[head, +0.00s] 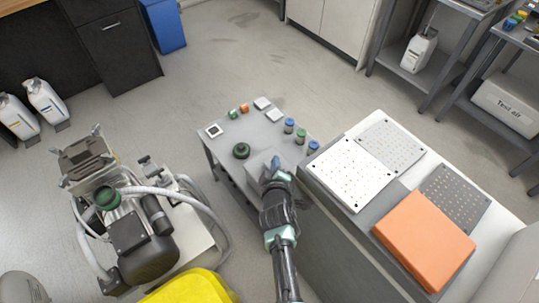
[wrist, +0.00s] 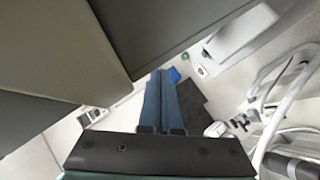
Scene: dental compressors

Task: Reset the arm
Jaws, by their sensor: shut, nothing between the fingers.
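My arm reaches forward from the bottom of the head view. My gripper (head: 275,163) is over the near edge of a small grey table (head: 222,137), close to the white cabinet on the right. In the wrist view the two blue fingers of my gripper (wrist: 168,75) lie side by side, shut, with nothing between them. I cannot tell from these views whether the fingers touch the table.
The table holds a dark green round part (head: 241,150) and several small coloured pieces. A compressor (head: 147,250) with hoses stands at left. At right, a cabinet top bears perforated plates (head: 347,172) and an orange block (head: 423,239). Floor beyond the table is clear.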

